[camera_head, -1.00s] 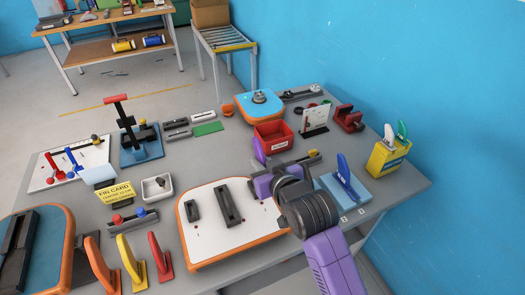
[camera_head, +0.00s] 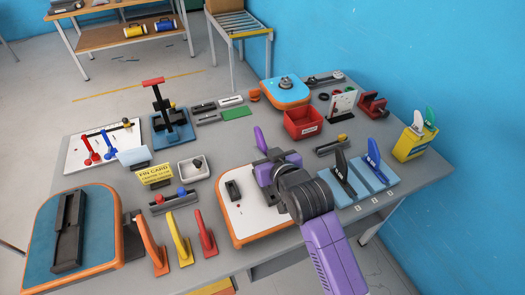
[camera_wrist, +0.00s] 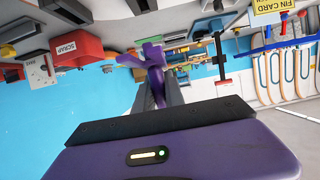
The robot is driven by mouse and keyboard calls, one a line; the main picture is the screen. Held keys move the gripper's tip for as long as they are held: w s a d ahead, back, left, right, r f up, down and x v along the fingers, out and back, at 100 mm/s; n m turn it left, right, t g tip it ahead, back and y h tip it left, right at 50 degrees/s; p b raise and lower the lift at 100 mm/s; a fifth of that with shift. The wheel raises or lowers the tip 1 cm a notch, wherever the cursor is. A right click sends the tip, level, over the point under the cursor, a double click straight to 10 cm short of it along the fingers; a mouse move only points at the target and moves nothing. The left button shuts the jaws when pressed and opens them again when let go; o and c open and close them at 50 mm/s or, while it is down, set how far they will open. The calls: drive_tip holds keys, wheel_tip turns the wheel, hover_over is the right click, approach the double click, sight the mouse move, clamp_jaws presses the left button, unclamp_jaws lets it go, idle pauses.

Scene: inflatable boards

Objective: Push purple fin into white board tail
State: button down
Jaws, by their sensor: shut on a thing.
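The white board (camera_head: 250,222) with an orange edge lies on the near middle of the table. A small black fin box (camera_head: 232,190) shows on it. The longer black box seen on it before is hidden behind my gripper. My gripper (camera_head: 268,165) is over the board's far right part, shut on the purple fin (camera_head: 260,140), whose tip sticks up past the jaws. The wrist view shows the purple fin (camera_wrist: 156,72) between the dark fingers. Whether the fin's base touches the board cannot be told.
Black (camera_head: 341,164) and blue (camera_head: 373,153) fins stand in light blue blocks to the right. A red bin (camera_head: 303,123) is behind my gripper. Orange, yellow and red (camera_head: 206,235) fins stand left of the board. A blue board (camera_head: 100,230) lies far left.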

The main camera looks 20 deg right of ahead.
drive_tip(key=shift+f+b, duration=1.95)
drive_tip(key=shift+f, duration=0.95)
drive_tip(key=shift+f+b, duration=0.6)
drive_tip(key=shift+f, duration=1)
drive_tip(key=c, duration=1.3)
unclamp_jaws()
drive_tip(key=shift+s, duration=0.1)
drive_tip(key=v, duration=0.7)
drive_tip(key=shift+s+r+b, duration=0.25)
drive_tip(key=shift+s+b, duration=0.05)
drive_tip(key=shift+b, duration=0.1)
